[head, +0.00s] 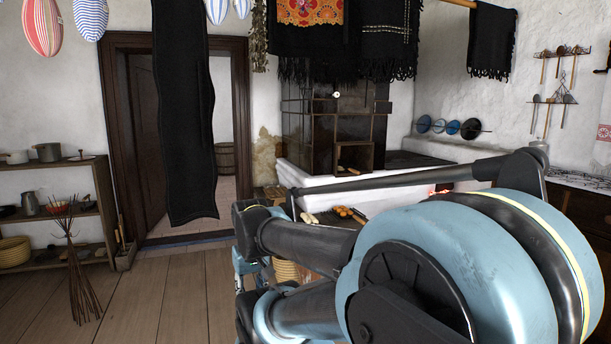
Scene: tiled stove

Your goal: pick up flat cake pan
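I cannot make out the flat cake pan for certain. A small reddish shallow dish or pan (82,203) sits on the middle shelf at the left, and a dark shallow vessel (8,211) is at the picture's left edge on that shelf; both are too small to name surely. My arm fills the lower right, in front of the stove. My gripper does not show clearly; the arm's far end is hidden behind its own links.
A wooden shelf (68,162) with pots stands at the left. A black cloth (186,120) hangs before the doorway. The white-edged stove (300,176) is behind my arm. Floor at left centre is clear.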

